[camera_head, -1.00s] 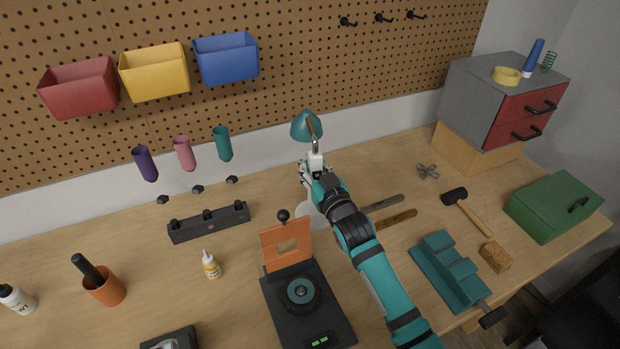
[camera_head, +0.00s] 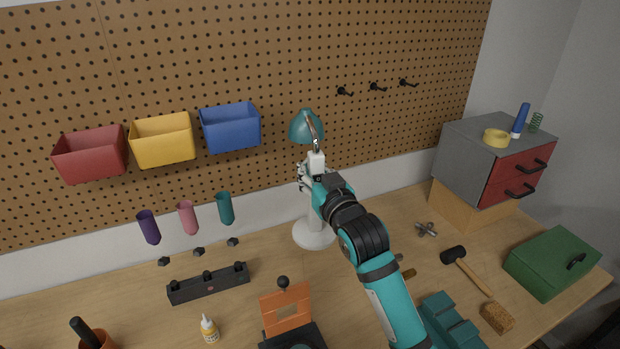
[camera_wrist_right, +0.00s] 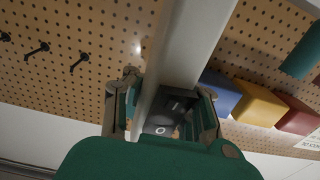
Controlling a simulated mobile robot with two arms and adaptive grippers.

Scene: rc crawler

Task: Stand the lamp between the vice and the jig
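The lamp has a teal shade (camera_head: 304,127), a white pole and a round white base (camera_head: 314,236). My right gripper (camera_head: 311,172) is shut on its pole, high up under the shade. The pole runs between the fingers in the right wrist view (camera_wrist_right: 172,95). The lamp is upright, and its base looks raised off the bench. The teal vice (camera_head: 452,324) is at the lower right, partly cut off and partly behind my right arm. What seems to be the jig, a black base with an upright orange plate (camera_head: 287,312), is at the bottom centre, cut off. My left gripper is not in view.
A black rail (camera_head: 208,285) and a glue bottle (camera_head: 209,330) are left of the jig. Dark and brown flat bars (camera_head: 408,273) show beside my arm. A mallet (camera_head: 468,272) and a green box (camera_head: 552,263) are at right. Wall bins hang behind.

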